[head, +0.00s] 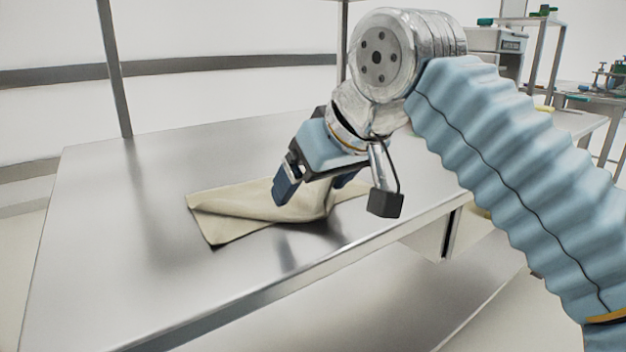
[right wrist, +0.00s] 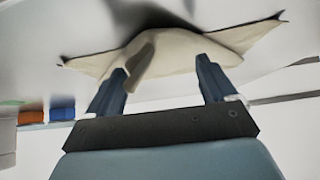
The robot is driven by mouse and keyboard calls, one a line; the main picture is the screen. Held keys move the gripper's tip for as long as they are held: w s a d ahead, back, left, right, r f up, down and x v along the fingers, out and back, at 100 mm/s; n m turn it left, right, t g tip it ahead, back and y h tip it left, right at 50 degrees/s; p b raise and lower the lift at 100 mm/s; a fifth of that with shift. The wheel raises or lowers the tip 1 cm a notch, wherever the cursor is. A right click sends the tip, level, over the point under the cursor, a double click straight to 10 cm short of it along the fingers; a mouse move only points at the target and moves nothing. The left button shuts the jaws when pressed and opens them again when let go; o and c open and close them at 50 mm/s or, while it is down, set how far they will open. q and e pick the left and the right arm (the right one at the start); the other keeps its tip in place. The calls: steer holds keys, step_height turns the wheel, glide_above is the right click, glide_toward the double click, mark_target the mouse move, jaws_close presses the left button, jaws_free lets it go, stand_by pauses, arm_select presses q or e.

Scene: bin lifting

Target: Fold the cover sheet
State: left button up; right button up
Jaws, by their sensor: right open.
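The beige cover sheet (head: 240,208) lies on the metal table, partly folded over itself, with a raised part under my right gripper. My right gripper (head: 312,190) is above the sheet's right part, its fingers apart. In the right wrist view the open fingers (right wrist: 162,82) point at the sheet (right wrist: 185,50), and a loose flap of it hangs between them. The fingers partly hide the sheet's right side in the head view. My left gripper is not in view.
The metal table (head: 110,250) is clear to the left and in front of the sheet. Posts of a frame (head: 115,70) rise at its back edge. A shelf (head: 540,40) and another bench with equipment stand at the far right.

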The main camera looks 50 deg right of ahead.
step_height(320, 180, up, 8)
steer(key=p, duration=0.6)
